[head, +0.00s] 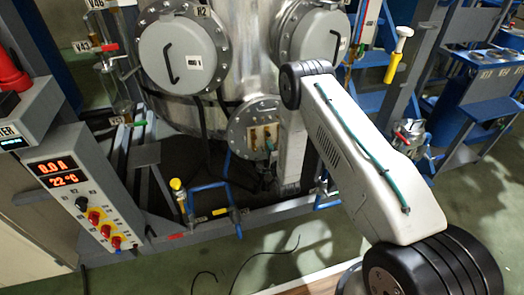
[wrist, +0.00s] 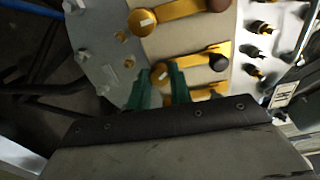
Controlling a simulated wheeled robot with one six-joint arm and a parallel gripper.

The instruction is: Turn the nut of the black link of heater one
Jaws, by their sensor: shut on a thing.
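In the wrist view, the green fingers of my gripper (wrist: 160,74) are closed around a gold round nut (wrist: 158,71) with a white mark on it. This nut is at the left end of a gold link (wrist: 190,62) whose right end is a black knob (wrist: 218,62). A similar gold link (wrist: 175,11) with a brown knob lies above it, and part of another gold strip shows below. In the head view, my gripper (head: 270,146) is at the beige panel of the lower round flange (head: 238,138), partly hidden by my arm. I cannot read a heater-one label.
Bolts of the grey flange (wrist: 98,50) lie left of the fingers, and several gold terminals (wrist: 255,50) stand to the right. A control box (head: 85,195) with red displays stands at the left. Blue pipes (head: 215,190) run below the flange.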

